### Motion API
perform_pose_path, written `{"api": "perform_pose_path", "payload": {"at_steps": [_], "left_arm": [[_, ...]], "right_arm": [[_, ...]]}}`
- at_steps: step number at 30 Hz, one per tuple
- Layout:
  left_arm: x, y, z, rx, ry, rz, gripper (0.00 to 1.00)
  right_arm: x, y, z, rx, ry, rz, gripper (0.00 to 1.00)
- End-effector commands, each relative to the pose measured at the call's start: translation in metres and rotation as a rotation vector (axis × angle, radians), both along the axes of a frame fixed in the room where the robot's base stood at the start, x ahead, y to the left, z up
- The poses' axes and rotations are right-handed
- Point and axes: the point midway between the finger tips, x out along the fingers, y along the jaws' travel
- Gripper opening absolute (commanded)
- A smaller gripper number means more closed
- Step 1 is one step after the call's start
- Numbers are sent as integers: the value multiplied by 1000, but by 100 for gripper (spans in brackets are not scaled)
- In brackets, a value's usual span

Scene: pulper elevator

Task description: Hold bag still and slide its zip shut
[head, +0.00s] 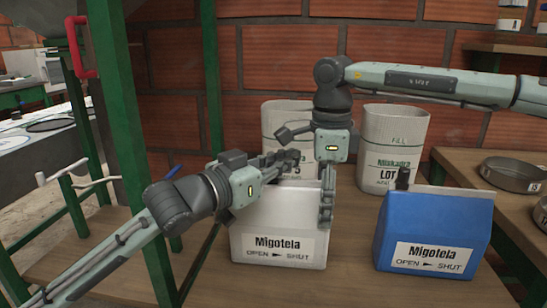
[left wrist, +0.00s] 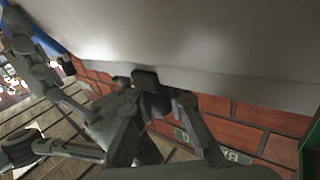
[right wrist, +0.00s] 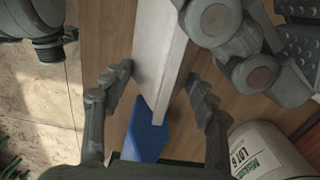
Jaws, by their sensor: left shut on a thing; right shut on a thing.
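The white bag (head: 278,225), labelled Migotela with OPEN, an arrow to the right and SHUT, stands upright on the wooden bench. My left gripper (head: 287,160) reaches in from the left over its top edge, around the middle to right part. In the left wrist view a dark block, seemingly the zip slider (left wrist: 146,79), sits between its fingers at the bag's edge. My right gripper (head: 327,205) points down at the bag's right end, with the bag between its fingers, as the right wrist view shows. The zip line is largely hidden by the left hand.
A blue bag (head: 437,225) with a dark slider (head: 403,178) at its top left stands close to the right. Two pale sacks (head: 393,150) stand behind, against the brick wall. A green post (head: 122,120) rises at the left. A round tin (head: 514,174) lies on the right-hand shelf.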

Motion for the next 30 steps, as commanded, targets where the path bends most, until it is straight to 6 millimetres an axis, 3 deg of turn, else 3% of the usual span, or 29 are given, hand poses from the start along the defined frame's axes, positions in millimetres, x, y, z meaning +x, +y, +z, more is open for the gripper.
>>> {"api": "perform_pose_path", "payload": {"at_steps": [3,11,12,17,26,30], "left_arm": [[-2,-11,0,-2,2,-2,0],[-2,-11,-1,0,3,0,0],[-2,-11,-1,0,3,0,14],[-2,-10,-1,0,1,0,33],[-2,-9,0,0,1,1,33],[-10,0,-1,1,2,2,33]], "right_arm": [[0,0,-1,1,1,0,8],[0,0,-1,1,1,0,8],[0,0,-1,1,1,0,8],[0,0,-1,1,1,0,8],[0,0,-1,1,1,0,8],[0,0,-1,1,1,0,8]]}}
